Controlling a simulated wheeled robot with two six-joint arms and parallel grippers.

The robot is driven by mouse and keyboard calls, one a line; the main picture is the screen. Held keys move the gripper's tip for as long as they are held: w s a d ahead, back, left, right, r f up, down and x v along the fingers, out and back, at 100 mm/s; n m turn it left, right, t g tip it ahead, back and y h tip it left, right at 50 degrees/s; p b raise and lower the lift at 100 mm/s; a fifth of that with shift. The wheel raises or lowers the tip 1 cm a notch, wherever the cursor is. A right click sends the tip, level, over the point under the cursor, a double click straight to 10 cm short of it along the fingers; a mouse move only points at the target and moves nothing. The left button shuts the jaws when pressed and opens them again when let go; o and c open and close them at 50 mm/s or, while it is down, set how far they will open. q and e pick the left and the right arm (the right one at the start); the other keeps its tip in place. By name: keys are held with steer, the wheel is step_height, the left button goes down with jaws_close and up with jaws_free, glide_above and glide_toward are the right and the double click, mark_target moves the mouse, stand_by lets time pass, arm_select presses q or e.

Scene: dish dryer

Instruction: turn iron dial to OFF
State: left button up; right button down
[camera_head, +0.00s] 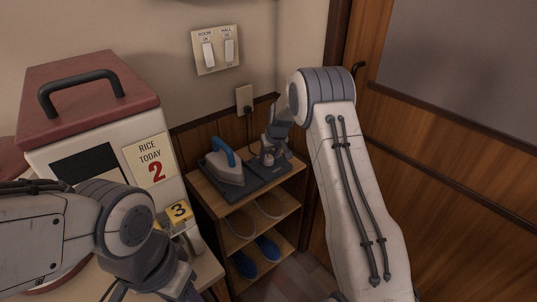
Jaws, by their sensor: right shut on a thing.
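The iron (226,170), pale with a blue handle, rests on a dark tray (262,183) on top of a small wooden shelf. My right gripper (268,156) reaches down to the right part of this tray, beside the iron, and is shut on a small part there, apparently the iron dial. The dial's face and marks are hidden by the gripper or too small to read. My left arm shows at the lower left, but its fingertips are outside the picture.
A wall outlet (244,98) is behind, a wooden door (440,190) at right.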

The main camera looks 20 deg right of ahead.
steer(key=n+b, duration=0.1)
steer(key=n+y+b, duration=0.1)
steer(key=shift+d+f+n, duration=0.1)
steer(key=shift+f+n, duration=0.1)
steer(key=shift+n, duration=0.1)
steer(key=shift+r+n+g+y+b, duration=0.1)
steer(key=shift+n+g+y+b, duration=0.45)
steer(key=shift+n, duration=1.05)
steer(key=shift+c, duration=1.5)
jaws_free()
steer(key=shift+d, duration=0.1)
steer(key=shift+r, duration=0.1)
steer(key=v, duration=1)
steer(key=shift+s, duration=0.2)
